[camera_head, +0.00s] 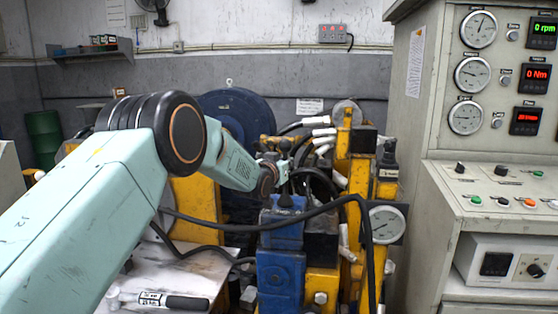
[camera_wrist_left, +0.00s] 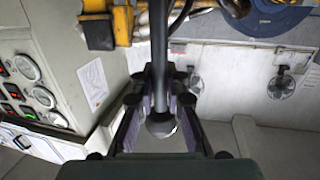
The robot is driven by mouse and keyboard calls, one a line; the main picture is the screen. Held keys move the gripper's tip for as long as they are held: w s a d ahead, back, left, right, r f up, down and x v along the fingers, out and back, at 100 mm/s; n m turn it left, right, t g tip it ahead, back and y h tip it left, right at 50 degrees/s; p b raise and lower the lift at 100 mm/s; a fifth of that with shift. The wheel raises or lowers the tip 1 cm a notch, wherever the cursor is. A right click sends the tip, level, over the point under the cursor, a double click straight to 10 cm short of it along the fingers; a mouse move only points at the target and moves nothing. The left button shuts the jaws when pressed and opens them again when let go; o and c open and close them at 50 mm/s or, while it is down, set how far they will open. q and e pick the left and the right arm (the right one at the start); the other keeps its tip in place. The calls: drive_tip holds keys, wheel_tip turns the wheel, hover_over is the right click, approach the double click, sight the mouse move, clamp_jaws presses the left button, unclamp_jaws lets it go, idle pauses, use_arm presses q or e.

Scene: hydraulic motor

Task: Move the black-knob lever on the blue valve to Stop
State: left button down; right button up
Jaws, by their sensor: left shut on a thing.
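The blue valve (camera_head: 281,268) stands upright in the middle of the head view, with a black boot (camera_head: 286,199) on its top. My left arm comes in from the left, and its gripper (camera_head: 280,172) is above the valve, small and dark there. In the left wrist view the black lever (camera_wrist_left: 160,62) runs down the middle to its round black knob (camera_wrist_left: 161,125). My left gripper (camera_wrist_left: 161,112) is shut around the lever by the knob, one finger on each side. The gripper hides the knob in the head view. I see no Stop mark. My right gripper is not in view.
A black hose (camera_head: 318,212) loops just right of the valve. Yellow machine parts (camera_head: 358,172) and a pressure gauge (camera_head: 385,225) stand to the right, then a control cabinet (camera_head: 435,130). A white table (camera_head: 190,272) with a tool lies at lower left.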

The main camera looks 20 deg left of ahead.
use_arm(q)
drive_tip(key=shift+d+f, duration=0.15)
drive_tip(key=shift+f, duration=0.3)
drive_tip(key=c, duration=1.7)
unclamp_jaws()
drive_tip(key=shift+s, duration=0.1)
drive_tip(key=shift+c, duration=0.2)
drive_tip(key=o, duration=0.4)
drive_tip(key=shift+r, duration=0.3)
drive_tip(key=s, duration=0.8)
drive_tip(key=s+r, duration=0.1)
drive_tip(key=s, duration=0.2)
drive_tip(key=shift+s+d, duration=0.25)
drive_tip(key=shift+s, duration=0.15)
